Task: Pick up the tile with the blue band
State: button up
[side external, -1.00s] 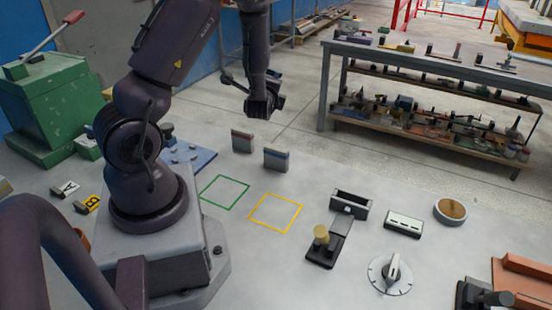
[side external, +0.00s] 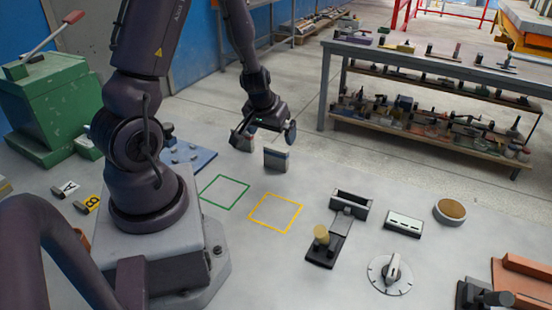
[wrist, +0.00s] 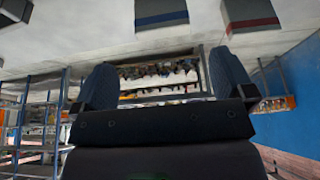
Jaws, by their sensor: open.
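The tile with the blue band (side external: 277,161) stands upright on the grey table, a grey block with a blue strip along its top. It also shows at the top of the wrist view (wrist: 161,12). A matching tile with a red band (wrist: 251,14) stands beside it; in the side view it is partly hidden behind my gripper.
A green square outline (side external: 224,192) and a yellow one (side external: 275,212) lie on the table in front of the tiles. A black fixture with a tan knob (side external: 321,236), a dial (side external: 391,273) and a round dish (side external: 450,211) stand to the right. A shelf bench (side external: 420,60) is behind.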

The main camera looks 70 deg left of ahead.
aim_at(276, 148)
jog(key=x, duration=0.5)
jog(key=shift+f, duration=0.1)
jog(key=shift+x, duration=2.65)
jog(key=shift+s+a, duration=0.1)
jog(key=shift+s, duration=0.05)
jog(key=c, duration=1)
jog(key=shift+c, duration=0.2)
